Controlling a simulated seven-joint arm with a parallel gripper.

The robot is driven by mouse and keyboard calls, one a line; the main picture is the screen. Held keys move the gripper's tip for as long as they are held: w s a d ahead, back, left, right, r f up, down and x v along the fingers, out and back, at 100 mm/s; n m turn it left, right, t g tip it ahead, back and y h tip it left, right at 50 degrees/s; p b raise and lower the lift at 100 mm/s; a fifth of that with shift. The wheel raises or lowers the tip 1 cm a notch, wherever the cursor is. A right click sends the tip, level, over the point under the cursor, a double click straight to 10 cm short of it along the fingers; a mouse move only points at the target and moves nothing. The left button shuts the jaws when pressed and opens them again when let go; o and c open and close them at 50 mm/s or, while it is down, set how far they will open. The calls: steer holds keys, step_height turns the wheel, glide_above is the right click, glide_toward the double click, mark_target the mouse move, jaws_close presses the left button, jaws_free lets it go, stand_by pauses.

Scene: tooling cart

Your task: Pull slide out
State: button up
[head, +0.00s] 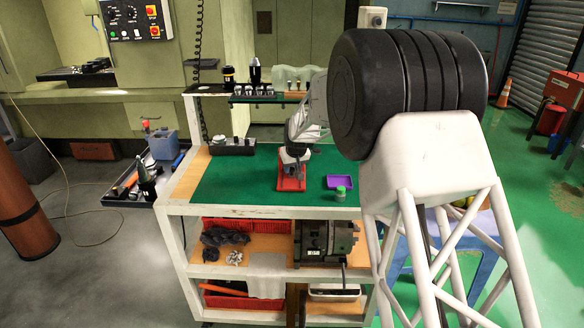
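A red piece (289,184) lies on the green top of the tooling cart (240,189); it looks like a narrow base running front to back. A grey and white part sits over its far end, and I cannot tell how much of it is my gripper. My gripper (294,155) is at that far end, low over the cart top, coming from behind my large arm joint. Its fingers are too small and overlapped to show a gap or a hold. No part can be clearly told apart as the slide.
A purple tray (339,182) and a green-capped jar (340,194) stand right of the red piece. A dark block with knobs (233,146) is at the back left. A raised shelf (268,98) with tool holders runs behind. The left mat is clear.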

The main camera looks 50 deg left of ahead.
jaws_close()
steer(key=shift+s, duration=0.1)
steer(key=shift+s+d, duration=2.3)
steer(key=shift+d, duration=0.15)
steer(key=shift+o, duration=1.5)
jaws_free()
